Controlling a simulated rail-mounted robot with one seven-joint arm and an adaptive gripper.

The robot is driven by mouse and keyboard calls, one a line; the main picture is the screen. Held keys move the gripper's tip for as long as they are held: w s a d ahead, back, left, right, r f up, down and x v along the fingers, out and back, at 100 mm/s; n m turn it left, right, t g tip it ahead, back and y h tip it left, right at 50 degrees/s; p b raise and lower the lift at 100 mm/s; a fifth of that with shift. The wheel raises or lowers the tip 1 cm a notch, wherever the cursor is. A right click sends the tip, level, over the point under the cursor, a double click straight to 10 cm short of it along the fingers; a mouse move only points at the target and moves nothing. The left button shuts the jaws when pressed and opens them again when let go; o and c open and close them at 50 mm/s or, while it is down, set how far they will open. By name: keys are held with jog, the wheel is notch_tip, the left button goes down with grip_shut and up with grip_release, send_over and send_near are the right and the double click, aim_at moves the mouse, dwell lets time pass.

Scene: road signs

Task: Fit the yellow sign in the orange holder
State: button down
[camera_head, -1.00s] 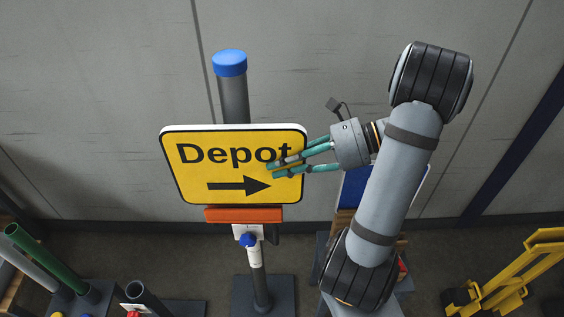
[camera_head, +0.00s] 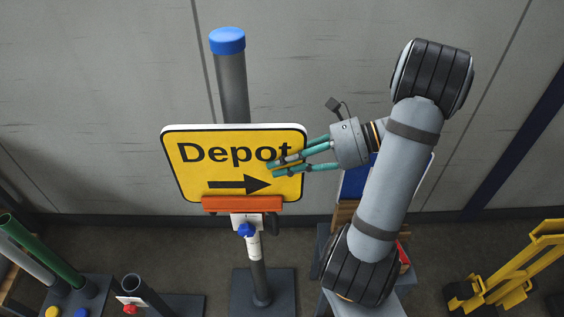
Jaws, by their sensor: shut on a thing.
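The yellow sign (camera_head: 225,172), with "Depot" and a right-pointing arrow in black, stands upright in front of a grey post (camera_head: 233,92) with a blue cap. The orange holder (camera_head: 242,204) is a bar across the post at the sign's lower edge. The sign's lower edge meets the top of the holder in this view; I cannot tell how deep it sits. My gripper (camera_head: 272,169), with green fingers, reaches in from the right and is shut on the sign's right part.
A blue panel (camera_head: 356,182) stands behind my arm. Low posts, including a green one (camera_head: 42,249), stand at the lower left. A yellow frame (camera_head: 520,268) is at the lower right. A blue knob (camera_head: 246,230) sits below the holder.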

jog(key=shift+f, duration=0.15)
jog(key=c, duration=1.6)
grip_release()
jog(key=shift+o, duration=0.2)
jog(key=shift+f, duration=0.1)
jog(key=v, duration=1.2)
jog(key=shift+a, duration=0.1)
jog(key=x, duration=1.2)
jog(key=shift+r, duration=0.3)
